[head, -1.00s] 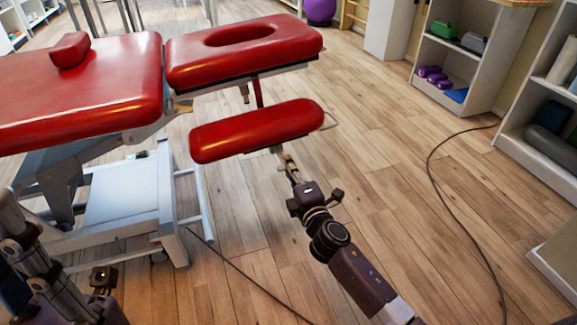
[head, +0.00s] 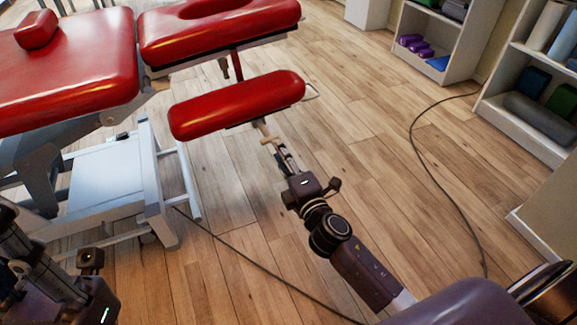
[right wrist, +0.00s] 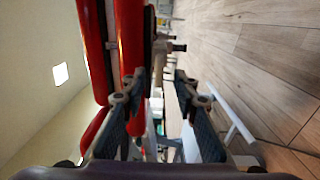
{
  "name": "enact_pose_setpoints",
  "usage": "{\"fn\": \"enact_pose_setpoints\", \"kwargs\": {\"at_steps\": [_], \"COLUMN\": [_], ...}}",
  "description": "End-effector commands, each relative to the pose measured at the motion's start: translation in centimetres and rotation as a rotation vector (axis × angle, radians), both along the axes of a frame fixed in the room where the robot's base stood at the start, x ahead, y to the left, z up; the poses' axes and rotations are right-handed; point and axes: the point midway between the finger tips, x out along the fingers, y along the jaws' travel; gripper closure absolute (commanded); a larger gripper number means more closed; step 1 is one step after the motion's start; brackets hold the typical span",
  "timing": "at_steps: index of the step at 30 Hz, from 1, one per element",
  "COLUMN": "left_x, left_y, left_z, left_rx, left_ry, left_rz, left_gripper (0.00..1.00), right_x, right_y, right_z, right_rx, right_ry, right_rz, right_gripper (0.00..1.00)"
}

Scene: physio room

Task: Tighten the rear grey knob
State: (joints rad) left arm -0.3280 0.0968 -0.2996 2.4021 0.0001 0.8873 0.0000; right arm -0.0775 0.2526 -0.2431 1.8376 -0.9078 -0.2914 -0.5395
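The red treatment table (head: 75,75) fills the left of the head view, with a red headrest section (head: 215,38) and a separate red arm pad (head: 240,103). A small dark knob-like part (head: 224,69) hangs under the headrest; I cannot tell whether it is the rear grey knob. In the right wrist view, dark knob-like parts (right wrist: 179,47) stick out beyond the fingertips. My right gripper (head: 272,141) is just below the arm pad. The right wrist view shows its fingers (right wrist: 160,78) apart with nothing held. My left gripper (head: 25,255) shows partly at lower left, fingers unclear.
The table's pale metal base (head: 105,185) stands at left. A dark cable (head: 255,275) crosses the wooden floor, and another (head: 430,170) runs at right. White shelves (head: 440,45) stand at upper right.

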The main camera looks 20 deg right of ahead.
Motion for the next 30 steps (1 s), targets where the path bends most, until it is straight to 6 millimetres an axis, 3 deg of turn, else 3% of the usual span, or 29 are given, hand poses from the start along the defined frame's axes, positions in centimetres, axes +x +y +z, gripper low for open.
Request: {"fn": "enact_pose_setpoints", "kwargs": {"at_steps": [3,10,30], "left_x": [0.0,0.0,0.0], "left_y": [0.0,0.0,0.0], "left_z": [0.0,0.0,0.0], "left_rx": [0.001,0.001,0.001], "left_ry": [0.000,0.000,0.000], "left_rz": [0.000,0.000,-0.001], "left_gripper": [0.86,0.86,0.86], "right_x": [-2.3,-5.0,-5.7], "right_y": [-0.1,-0.1,-0.1], "right_z": [-0.1,-0.1,0.0], "right_rx": [0.002,0.003,0.004], "right_ry": [0.003,0.001,-0.001], "right_rz": [0.000,0.000,0.002], "right_gripper": [0.72,0.72,0.72]}}
